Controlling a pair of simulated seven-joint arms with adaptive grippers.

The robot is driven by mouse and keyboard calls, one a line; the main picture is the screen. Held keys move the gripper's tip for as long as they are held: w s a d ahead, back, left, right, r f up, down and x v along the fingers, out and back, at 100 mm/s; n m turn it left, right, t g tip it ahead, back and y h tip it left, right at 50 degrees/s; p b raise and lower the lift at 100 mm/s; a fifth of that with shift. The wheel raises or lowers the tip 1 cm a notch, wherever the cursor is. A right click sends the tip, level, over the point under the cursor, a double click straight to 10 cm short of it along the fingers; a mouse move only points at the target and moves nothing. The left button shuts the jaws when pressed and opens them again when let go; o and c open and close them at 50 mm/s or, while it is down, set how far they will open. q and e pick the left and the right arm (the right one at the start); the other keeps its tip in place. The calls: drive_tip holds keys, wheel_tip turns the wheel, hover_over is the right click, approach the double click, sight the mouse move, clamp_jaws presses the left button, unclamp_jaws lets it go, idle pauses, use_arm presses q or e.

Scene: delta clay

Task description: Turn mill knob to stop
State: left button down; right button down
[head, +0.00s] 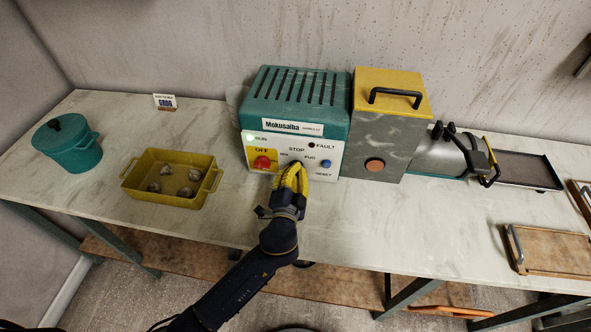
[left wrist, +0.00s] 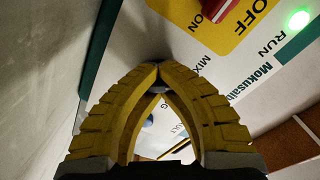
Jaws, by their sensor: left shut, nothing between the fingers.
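The teal mill (head: 300,98) marked Mokusaiba stands at the back of the table. Its white front panel (head: 334,152) has the labels MIX, STOP and PUG around the mill knob's place. The knob is mostly or wholly hidden behind my left gripper (head: 292,170), so I cannot tell where it points. The left gripper is shut and empty, its yellow fingertips close in front of the panel; contact is unclear. A green RUN light (head: 249,136) is lit. My right gripper is not in view.
Beside the hidden knob are a red switch (head: 262,162) on a yellow OFF plate and a blue reset button (head: 325,164). A grey box with yellow top (head: 390,85) adjoins the mill. A yellow tray (head: 140,187) and teal pot (head: 80,160) stand left.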

use_arm(q)
drive_tip(key=m, duration=0.3)
drive_tip(key=shift+f+m, duration=0.1)
drive_tip(key=shift+m, duration=2)
drive_tip(key=c, duration=1.5)
unclamp_jaws()
drive_tip(key=o, duration=0.4)
drive_tip(key=shift+c, duration=0.2)
drive_tip(key=o, duration=0.4)
